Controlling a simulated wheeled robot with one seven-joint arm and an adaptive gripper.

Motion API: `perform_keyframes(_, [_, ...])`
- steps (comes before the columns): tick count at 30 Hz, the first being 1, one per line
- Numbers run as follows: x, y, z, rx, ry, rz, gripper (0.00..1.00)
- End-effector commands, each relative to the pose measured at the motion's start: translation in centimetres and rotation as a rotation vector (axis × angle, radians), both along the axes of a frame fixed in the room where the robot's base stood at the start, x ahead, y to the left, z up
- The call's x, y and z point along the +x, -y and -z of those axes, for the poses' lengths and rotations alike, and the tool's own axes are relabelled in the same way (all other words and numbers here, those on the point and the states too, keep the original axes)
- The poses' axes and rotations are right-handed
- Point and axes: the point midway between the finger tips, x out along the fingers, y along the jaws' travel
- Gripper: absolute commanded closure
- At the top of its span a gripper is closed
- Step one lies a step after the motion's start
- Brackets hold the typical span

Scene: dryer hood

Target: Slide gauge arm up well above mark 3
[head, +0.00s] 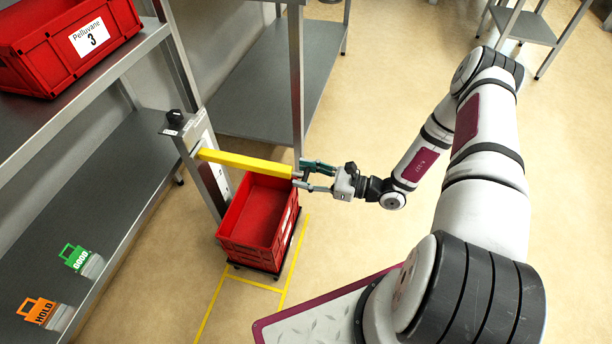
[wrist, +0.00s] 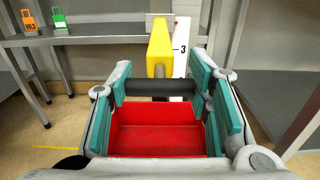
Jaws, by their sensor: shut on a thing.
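The yellow gauge arm (head: 245,163) sticks out level from an upright grey post (head: 190,150) with a white scale, above a red crate. In the wrist view the yellow arm (wrist: 159,45) points toward me, with a dark crossbar (wrist: 155,88) at its near end. The mark 3 (wrist: 181,49) shows on the white strip just right of the arm; perspective hides their exact height difference. My gripper (head: 303,176) is at the arm's free end. In the wrist view its teal-padded fingers (wrist: 162,92) are shut on the ends of the crossbar.
The red crate (head: 230,240) stands directly below, inside yellow floor lines. Grey shelving (head: 100,190) on the left carries a red bin (head: 60,50) and green (head: 76,257) and orange (head: 37,310) tags. Another grey shelf (head: 255,95) stands behind the post.

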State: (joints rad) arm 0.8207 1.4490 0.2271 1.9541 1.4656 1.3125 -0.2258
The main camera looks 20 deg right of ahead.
Motion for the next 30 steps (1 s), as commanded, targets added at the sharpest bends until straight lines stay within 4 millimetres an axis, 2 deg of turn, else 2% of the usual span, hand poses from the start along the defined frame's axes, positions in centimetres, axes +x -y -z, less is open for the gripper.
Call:
perform_keyframes(7, [0.1, 0.0, -0.1, 0.004, 0.003, 0.0, 1.0])
perform_keyframes(8, [0.1, 0.0, -0.1, 0.004, 0.003, 0.0, 0.5])
perform_keyframes(10, [0.1, 0.0, -0.1, 0.003, 0.002, 0.0, 0.34])
perform_keyframes(22, [-0.2, 0.4, 0.0, 0.001, 0.001, 0.001, 0.33])
perform_keyframes(26, [-1.1, 1.7, 0.0, 0.001, 0.001, 0.003, 0.33])
perform_keyframes(30, [-2.7, 4.0, 0.0, -0.001, 0.002, 0.004, 0.33])
